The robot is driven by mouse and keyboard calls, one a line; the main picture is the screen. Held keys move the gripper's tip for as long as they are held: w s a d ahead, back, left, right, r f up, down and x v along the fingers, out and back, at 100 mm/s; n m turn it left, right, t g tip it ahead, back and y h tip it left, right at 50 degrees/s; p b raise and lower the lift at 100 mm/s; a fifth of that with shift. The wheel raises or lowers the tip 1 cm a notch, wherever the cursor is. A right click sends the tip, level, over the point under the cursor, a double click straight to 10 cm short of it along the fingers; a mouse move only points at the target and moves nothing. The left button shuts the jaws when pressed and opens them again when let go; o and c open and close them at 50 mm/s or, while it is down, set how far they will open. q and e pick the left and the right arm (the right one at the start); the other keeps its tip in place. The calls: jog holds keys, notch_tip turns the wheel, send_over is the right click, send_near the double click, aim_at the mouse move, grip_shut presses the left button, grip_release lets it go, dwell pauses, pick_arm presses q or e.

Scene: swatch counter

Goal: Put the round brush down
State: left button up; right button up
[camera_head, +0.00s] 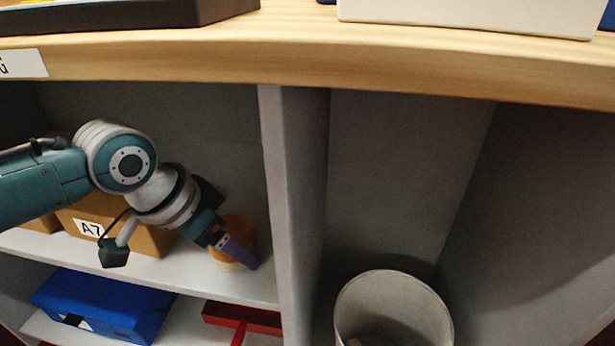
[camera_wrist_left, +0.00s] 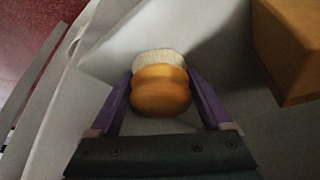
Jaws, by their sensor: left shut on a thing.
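The round brush (camera_wrist_left: 160,92) has an orange-brown wooden body and pale bristles. In the left wrist view it sits between the two purple fingers of my left gripper (camera_wrist_left: 160,95), which is shut on it. In the head view my left gripper (camera_head: 236,252) reaches into the upper compartment under the counter, and the brush (camera_head: 238,230) shows partly behind the fingers. The brush is at or just above the shelf (camera_head: 170,271), near its right end; I cannot tell whether it touches. My right gripper is not in view.
A cardboard box marked A7 (camera_head: 152,238) stands left of the brush; a box (camera_wrist_left: 290,50) also shows in the left wrist view. An upright divider (camera_head: 285,200) is close on the right. Below are a blue box (camera_head: 105,304) and a red object (camera_head: 243,318). A pale bin (camera_head: 393,305) stands right.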

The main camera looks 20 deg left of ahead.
pick_arm(q)
jog(key=shift+s, duration=0.1)
jog(key=shift+f, duration=0.15)
jog(key=o, duration=1.3)
jog(key=shift+a+f, duration=0.1)
jog(key=shift+o, duration=0.5)
jog(key=shift+a, duration=0.1)
